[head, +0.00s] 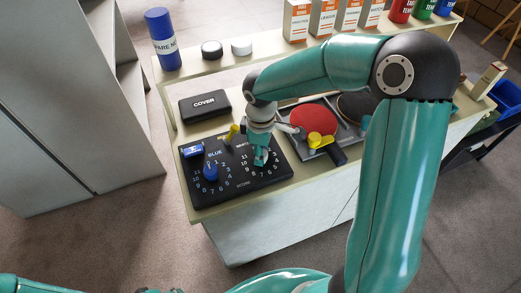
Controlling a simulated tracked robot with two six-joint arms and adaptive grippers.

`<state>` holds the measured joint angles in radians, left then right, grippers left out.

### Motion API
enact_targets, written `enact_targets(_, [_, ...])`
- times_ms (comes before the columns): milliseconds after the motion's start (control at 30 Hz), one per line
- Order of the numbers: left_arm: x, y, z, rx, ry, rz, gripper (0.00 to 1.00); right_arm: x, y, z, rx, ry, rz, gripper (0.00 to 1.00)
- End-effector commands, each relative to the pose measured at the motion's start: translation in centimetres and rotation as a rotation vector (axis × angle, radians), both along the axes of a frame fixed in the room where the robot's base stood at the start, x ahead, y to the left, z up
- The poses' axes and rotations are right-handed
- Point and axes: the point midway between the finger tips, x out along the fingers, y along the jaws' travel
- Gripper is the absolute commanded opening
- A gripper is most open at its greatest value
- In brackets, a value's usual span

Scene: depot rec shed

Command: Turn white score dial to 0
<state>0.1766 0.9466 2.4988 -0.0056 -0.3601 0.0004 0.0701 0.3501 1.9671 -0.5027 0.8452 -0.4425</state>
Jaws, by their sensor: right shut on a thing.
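The black scoreboard (232,184) lies on the near left part of the bench top. It has a BLUE ring of numbers on its left and a WHITE ring on its right. A blue dial (210,172) stands in the left ring. My right gripper (261,158) points down into the right ring and is shut on the white score dial (265,157). The gripper hides most of that dial, and I cannot read which number it points to. My left gripper is not in view; only part of my left arm shows at the bottom left.
A yellow lever (232,132) and a blue block (192,150) are at the board's back edge. A black COVER case (205,105) lies behind. A tray (350,148) with a red paddle (313,118) is to the right. A shelf (265,56) with boxes runs along the back.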

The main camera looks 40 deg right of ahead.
Motion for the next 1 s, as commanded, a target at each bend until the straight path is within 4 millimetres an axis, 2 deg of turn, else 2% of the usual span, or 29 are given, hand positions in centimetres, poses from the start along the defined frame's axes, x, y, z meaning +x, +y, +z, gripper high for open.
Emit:
enact_targets(300, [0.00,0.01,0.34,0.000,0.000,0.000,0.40,0.23,-0.01,0.18,0.001,-0.009,0.142,0.04])
enact_targets(833, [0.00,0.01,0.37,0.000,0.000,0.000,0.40,0.27,0.00,0.17,-0.001,-0.009,0.172,0.04])
enact_targets(867, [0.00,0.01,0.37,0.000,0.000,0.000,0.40,0.27,-0.01,0.17,-0.001,-0.009,0.172,0.40])
enact_targets(1000, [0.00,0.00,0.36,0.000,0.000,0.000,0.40,0.20,-0.01,0.13,0.000,-0.007,0.171,0.64])
